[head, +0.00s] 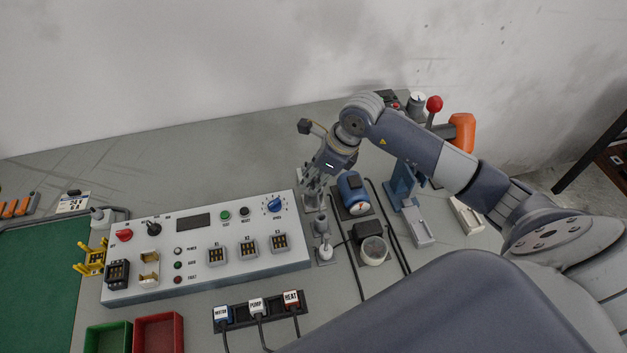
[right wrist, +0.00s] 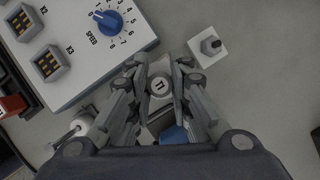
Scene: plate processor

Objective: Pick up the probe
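My right gripper (head: 312,196) points down beside the right end of the control panel, in the head view. In the right wrist view its fingers (right wrist: 161,68) are spread, with a round pale cap marked with dark characters (right wrist: 158,88) between them. This cap looks like the top of the probe, but I cannot be sure. I see no clear contact between the fingers and the cap. A grey upright post (head: 321,225) shows just below the gripper in the head view; the fingers partly hide this area. My left gripper is out of view.
The white control panel (head: 150,232) with its blue speed knob (right wrist: 110,22) lies left of the gripper. A blue motor (head: 351,188) stands close on the right. A white block with a bolt (right wrist: 209,45) is near the fingers. Black cables (head: 345,255) run along the table.

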